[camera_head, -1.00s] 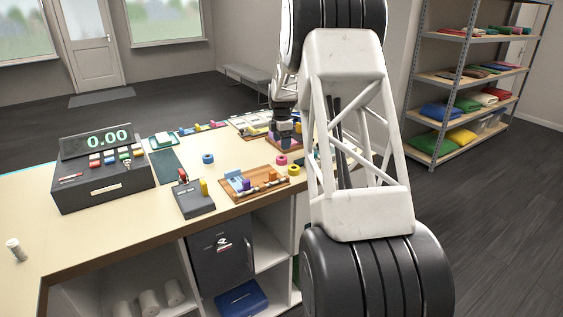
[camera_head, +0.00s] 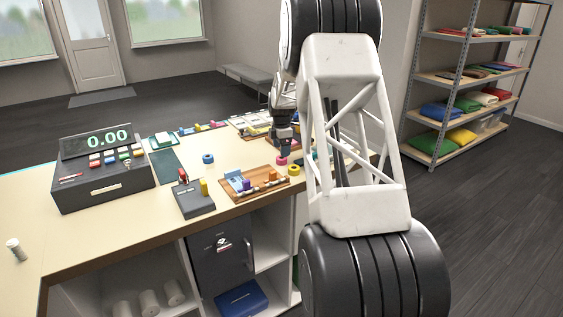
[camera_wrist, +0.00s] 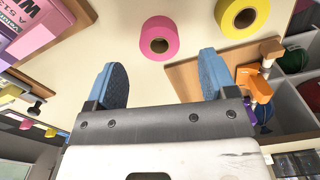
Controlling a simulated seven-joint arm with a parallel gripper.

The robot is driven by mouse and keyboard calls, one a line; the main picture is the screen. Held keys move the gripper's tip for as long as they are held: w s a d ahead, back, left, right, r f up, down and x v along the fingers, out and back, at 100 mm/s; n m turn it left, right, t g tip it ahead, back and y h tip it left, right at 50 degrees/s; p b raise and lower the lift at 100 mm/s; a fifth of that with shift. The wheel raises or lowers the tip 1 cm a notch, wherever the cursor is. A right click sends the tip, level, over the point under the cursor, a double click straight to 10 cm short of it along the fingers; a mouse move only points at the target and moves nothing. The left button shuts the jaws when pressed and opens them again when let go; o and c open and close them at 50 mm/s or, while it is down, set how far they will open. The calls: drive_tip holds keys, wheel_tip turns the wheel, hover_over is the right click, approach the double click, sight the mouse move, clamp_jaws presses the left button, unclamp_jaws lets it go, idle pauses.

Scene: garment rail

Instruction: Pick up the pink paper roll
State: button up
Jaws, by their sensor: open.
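The pink paper roll (camera_wrist: 159,40) lies flat on the counter with its hole facing up, at the top middle of the wrist view. It also shows in the head view (camera_head: 282,160), just below my gripper (camera_head: 284,146). In the wrist view my gripper (camera_wrist: 160,82) is open, its two blue fingers apart with nothing between them. The roll sits beyond the fingertips, roughly centred between them, and no contact shows. In the head view the fingertips are too small to make out clearly.
A yellow roll (camera_wrist: 242,14) lies close beside the pink one. A wooden tray (camera_head: 262,194) with small items is nearby. A blue roll (camera_head: 208,158), a card terminal (camera_head: 193,200) and a cash register (camera_head: 101,166) stand further left. Bare counter (camera_head: 120,230) lies at the front left.

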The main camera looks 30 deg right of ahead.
sight(282, 160)
drive_tip(key=shift+f, duration=2.4)
drive_tip(key=shift+c, duration=0.3)
drive_tip(key=c, duration=0.9)
